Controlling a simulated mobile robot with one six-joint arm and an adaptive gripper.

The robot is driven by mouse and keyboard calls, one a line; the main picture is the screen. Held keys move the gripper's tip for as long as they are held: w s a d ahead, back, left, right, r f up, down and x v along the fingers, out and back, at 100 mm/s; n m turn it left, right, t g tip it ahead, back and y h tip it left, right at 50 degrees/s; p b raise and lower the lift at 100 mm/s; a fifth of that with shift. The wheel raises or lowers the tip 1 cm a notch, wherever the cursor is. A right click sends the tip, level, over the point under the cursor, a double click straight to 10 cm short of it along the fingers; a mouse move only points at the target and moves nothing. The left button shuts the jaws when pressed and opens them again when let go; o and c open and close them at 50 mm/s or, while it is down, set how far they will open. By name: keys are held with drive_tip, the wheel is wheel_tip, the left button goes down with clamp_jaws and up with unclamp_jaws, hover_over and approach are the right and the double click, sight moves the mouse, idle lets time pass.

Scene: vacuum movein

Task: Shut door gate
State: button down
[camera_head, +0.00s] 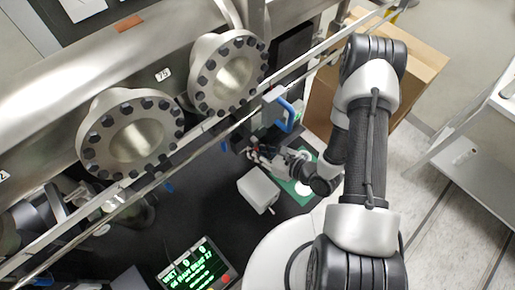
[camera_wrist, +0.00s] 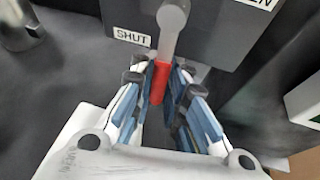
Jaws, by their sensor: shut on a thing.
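A dark box (camera_wrist: 225,40) in the wrist view carries a grey lever (camera_wrist: 172,25) with a red grip (camera_wrist: 159,85). The lever points down toward me, its lower end leaning slightly left. A "SHUT" label (camera_wrist: 132,37) is left of the lever; a label ending in "EN" (camera_wrist: 262,4) is cut off at the top right. My gripper (camera_wrist: 163,72) is shut on the red grip, a finger on each side. In the head view my gripper (camera_head: 258,156) is at the dark equipment beside a blue handle (camera_head: 286,114); the lever is too small to make out there.
Two round bolted flanges (camera_head: 135,142) (camera_head: 230,72) and a long metal rail (camera_head: 170,150) run across the left. A light grey box (camera_head: 258,190) and a lit display (camera_head: 196,268) sit on the black surface. A cardboard box (camera_head: 425,65) and a white cart (camera_head: 475,140) are at right.

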drive_tip(key=shift+s+a, duration=0.35)
drive_tip(key=c, duration=1.6)
unclamp_jaws()
drive_tip(key=shift+a, duration=0.15)
drive_tip(key=shift+c, duration=0.2)
drive_tip(key=shift+w, duration=0.1)
drive_tip(key=shift+d, duration=0.2)
drive_tip(key=shift+d+r, duration=0.1)
drive_tip(key=shift+d, duration=0.05)
drive_tip(key=v, duration=1.1)
drive_tip(key=shift+s, duration=0.3)
drive_tip(key=shift+d, duration=0.15)
